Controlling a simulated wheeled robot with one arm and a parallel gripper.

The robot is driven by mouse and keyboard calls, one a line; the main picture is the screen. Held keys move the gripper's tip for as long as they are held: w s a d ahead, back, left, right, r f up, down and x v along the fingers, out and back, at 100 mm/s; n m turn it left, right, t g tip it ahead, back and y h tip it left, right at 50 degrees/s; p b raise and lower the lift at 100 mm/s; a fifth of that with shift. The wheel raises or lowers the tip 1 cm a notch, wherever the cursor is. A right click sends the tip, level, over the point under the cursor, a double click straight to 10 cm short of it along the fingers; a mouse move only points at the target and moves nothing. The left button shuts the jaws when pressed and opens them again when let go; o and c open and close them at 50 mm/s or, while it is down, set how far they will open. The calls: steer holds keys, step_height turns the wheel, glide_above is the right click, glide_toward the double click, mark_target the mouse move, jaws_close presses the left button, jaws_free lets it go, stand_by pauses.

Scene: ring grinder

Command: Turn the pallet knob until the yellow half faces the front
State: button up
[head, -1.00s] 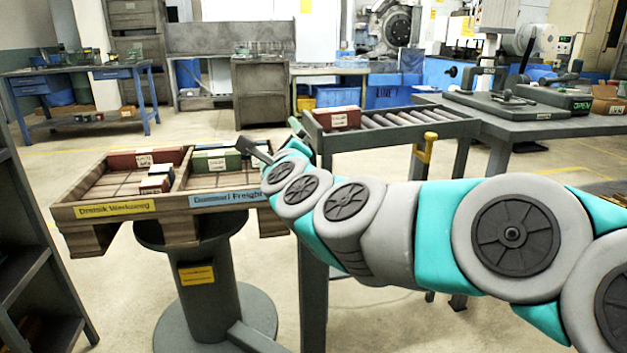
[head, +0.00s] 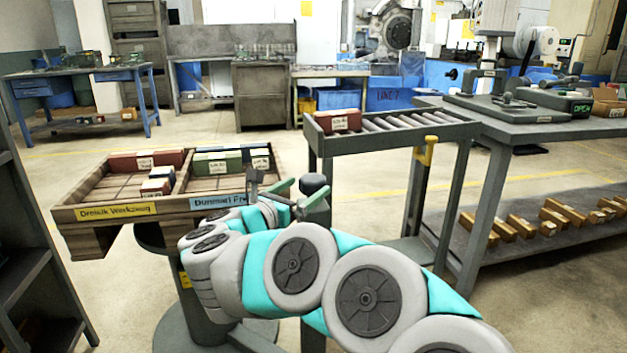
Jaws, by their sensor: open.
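The wooden pallet (head: 75,213) sits on a grey pedestal at left. A yellow label (head: 116,211) is on the left half of its front side, and a blue label (head: 218,201) is on the right half, partly covered by my arm. A dark round knob (head: 315,181) on a grey stem stands just right of the pallet, in front of the roller table's left leg. My gripper (head: 308,188) is open, its green fingers close to the knob, seemingly one on either side. I cannot tell whether they touch it.
Red, green and white-labelled boxes (head: 146,162) lie in the pallet. The roller table (head: 400,123) with a red box (head: 338,121) stands behind the knob. A grey workbench (head: 560,128) is at right and a dark shelf (head: 25,260) at left.

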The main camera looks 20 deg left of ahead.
mark_target(314, 182)
steer(key=shift+x, duration=2.1)
steer(key=shift+c, duration=0.2)
steer(key=c, duration=1.2)
